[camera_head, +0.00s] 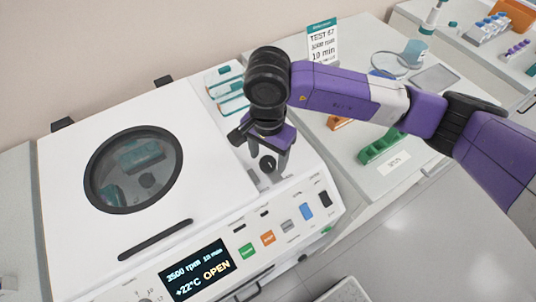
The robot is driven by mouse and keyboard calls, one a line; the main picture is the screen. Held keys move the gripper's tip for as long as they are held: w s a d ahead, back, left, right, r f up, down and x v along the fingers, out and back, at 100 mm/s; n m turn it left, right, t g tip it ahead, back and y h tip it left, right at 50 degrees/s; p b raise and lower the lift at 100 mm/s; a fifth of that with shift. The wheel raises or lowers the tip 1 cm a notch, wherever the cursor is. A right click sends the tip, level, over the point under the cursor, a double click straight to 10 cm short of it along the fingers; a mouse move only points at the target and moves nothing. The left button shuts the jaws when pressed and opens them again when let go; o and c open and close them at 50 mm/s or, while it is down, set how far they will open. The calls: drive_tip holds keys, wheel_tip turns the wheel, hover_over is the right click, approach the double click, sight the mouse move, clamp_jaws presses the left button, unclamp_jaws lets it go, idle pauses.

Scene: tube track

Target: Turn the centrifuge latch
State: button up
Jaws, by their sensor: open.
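The white centrifuge (75,225) stands at the left with its lid (190,150) down. The lid has a round dark-rimmed window (93,180), through which teal parts show. The display (196,268) reads 3500 rpm, 10 min, +22°C and OPEN. A small dark round knob (268,164), which looks like the latch, sits on the deck right of the lid. My gripper (262,178) points down over this part of the deck, open, with its fingers near the knob. I cannot tell whether they touch it. The fingertips and the surface beneath them are partly hidden.
Teal-capped packs (232,103) lie behind my gripper. A green rack (380,146), a magnifier (398,62) and a sign (322,42) stand on the bench at right.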

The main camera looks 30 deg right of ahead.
drive_tip(key=shift+f, duration=0.5)
drive_tip(key=shift+c, duration=0.4)
clamp_jaws()
